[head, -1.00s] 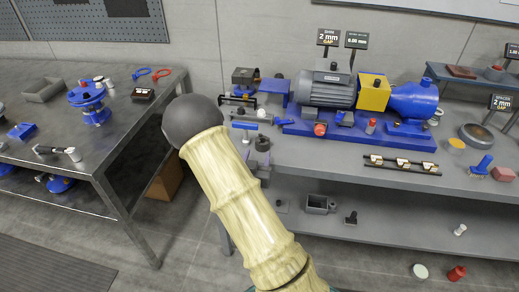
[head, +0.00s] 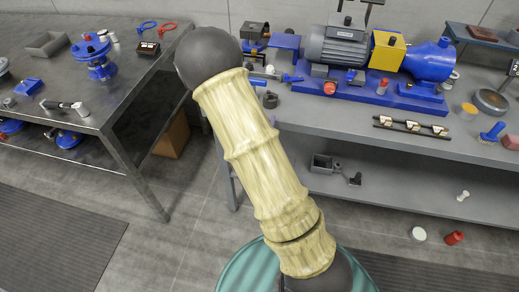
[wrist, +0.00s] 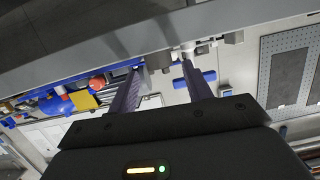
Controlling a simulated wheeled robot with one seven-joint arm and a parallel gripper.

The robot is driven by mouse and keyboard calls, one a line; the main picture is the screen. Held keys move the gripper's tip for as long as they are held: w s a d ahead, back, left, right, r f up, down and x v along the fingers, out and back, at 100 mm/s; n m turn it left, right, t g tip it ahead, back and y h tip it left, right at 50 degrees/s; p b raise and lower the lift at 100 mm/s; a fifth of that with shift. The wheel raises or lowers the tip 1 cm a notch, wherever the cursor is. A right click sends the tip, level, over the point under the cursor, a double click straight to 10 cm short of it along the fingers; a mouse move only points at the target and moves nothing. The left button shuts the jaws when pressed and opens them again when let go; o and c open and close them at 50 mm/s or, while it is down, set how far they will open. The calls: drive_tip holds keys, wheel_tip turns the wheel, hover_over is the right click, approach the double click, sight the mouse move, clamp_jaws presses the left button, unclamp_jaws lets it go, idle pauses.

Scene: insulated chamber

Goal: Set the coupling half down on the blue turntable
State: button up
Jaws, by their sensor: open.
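My gripper (wrist: 160,72) shows in the wrist view with its two dark purple fingers apart and nothing held between them. In the head view my pale, ringed arm hides the gripper. A small dark grey hub (head: 269,99), which may be the coupling half, sits near the left front edge of the right bench. I cannot tell for certain that it is the coupling half. I cannot clearly pick out a blue turntable; a blue block (head: 286,43) stands left of the motor, and a blue flanged valve (head: 96,60) stands on the left table.
The right bench (head: 330,121) carries a grey motor (head: 337,47), a yellow guard (head: 387,50) and a blue pump (head: 430,60). A rail with several small pieces (head: 410,126) lies near its front. The left table (head: 70,85) has a grey tray (head: 47,44).

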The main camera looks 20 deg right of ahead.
drive_tip(key=s+a+r+n+g+y, duration=0.2)
drive_tip(key=s+a+n+g+y, duration=0.1)
drive_tip(key=s, duration=0.6)
drive_tip(key=s+a+r+n+g+y, duration=0.3)
drive_tip(key=s+g, duration=0.4)
drive_tip(key=s, duration=0.3)
drive_tip(key=shift+a+n+y, duration=0.5)
drive_tip(key=shift+a+y, duration=0.5)
drive_tip(key=shift+a, duration=0.1)
drive_tip(key=shift+r, duration=0.1)
drive_tip(key=shift+c, duration=0.2)
drive_tip(key=shift+c, duration=1.3)
drive_tip(key=shift+a, duration=0.15)
